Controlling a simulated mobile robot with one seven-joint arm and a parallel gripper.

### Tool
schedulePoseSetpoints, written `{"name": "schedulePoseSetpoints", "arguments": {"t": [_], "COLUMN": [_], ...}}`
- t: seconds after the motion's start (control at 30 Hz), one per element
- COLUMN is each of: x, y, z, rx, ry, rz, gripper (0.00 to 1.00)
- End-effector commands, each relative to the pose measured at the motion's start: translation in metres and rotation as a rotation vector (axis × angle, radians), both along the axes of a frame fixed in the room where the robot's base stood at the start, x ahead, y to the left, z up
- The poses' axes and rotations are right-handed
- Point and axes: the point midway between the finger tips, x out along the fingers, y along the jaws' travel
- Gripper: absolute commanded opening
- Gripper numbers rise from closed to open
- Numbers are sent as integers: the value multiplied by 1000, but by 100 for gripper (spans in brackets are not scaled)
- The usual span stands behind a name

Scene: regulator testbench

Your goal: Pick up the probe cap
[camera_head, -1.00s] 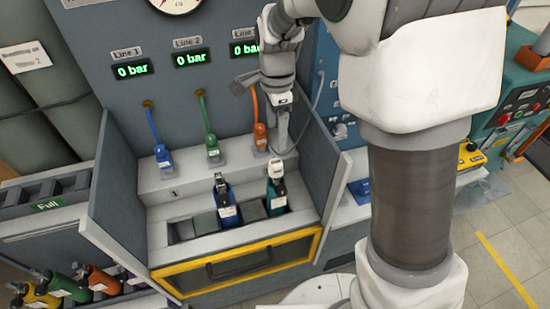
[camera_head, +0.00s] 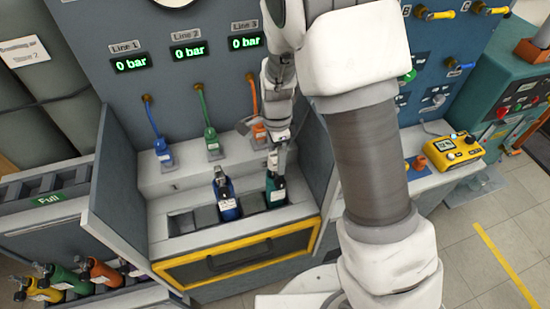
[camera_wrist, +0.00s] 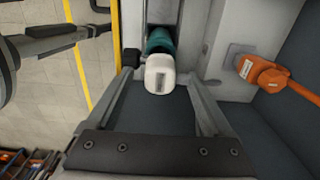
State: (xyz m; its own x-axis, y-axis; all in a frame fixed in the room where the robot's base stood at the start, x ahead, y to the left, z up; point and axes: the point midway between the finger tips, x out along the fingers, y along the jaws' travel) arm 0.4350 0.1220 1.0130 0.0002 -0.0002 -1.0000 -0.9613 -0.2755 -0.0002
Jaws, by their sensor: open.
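A white cap (camera_wrist: 160,75), which I take to be the probe cap, sits on top of a teal cylinder (camera_head: 275,194) in the right-hand slot of the bench rack. In the wrist view the teal cylinder (camera_wrist: 158,42) shows just beyond the cap. My gripper (camera_head: 277,152) is directly above the cylinder and hides most of the cap in the head view. In the wrist view my gripper (camera_wrist: 160,80) is open, with one finger on each side of the cap. I cannot tell whether either finger touches it.
A blue cylinder (camera_head: 226,197) stands left of the teal one in the rack. Blue, green and orange hose connectors sit on the step behind; the orange connector (camera_wrist: 264,73) is right of my fingers. Grey side walls flank the bay. A yellow device (camera_head: 451,148) rests on the right.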

Motion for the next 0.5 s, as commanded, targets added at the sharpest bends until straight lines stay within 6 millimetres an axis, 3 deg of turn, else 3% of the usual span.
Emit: {"name": "schedulePoseSetpoints", "arguments": {"t": [0.13,0.5], "x": [0,0], "y": [0,0], "z": [0,0], "rx": [0,0], "ry": [0,0], "rz": [0,0], "gripper": [81,15]}}
